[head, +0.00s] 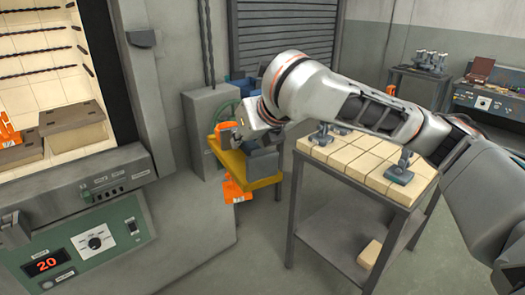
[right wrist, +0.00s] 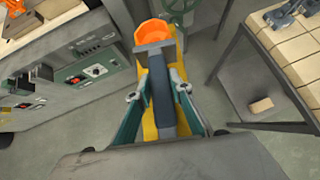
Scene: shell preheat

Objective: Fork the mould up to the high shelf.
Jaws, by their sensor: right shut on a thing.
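My right gripper (right wrist: 160,108) is shut on a dark grey bar (right wrist: 163,100), which looks like a fork handle. The bar runs to a grey crosspiece and an orange, cup-like thing (right wrist: 155,35), possibly the mould. I cannot tell whether the fork bears it. In the head view the right gripper (head: 243,133) is over a yellow stand (head: 236,163), with orange (head: 224,130) beside it. The oven chamber (head: 40,45) is open at the left. Inside are a taller grey-brown block (head: 73,117) and a lower one (head: 24,150), possibly the high and low shelves. My left gripper is not in view.
An orange piece (head: 8,131) stands at the left chamber edge. The oven panel (head: 98,240) reads 20. A tiled table (head: 345,160) with metal clamps is right of the yellow stand. Benches stand behind. Open floor lies between oven and table.

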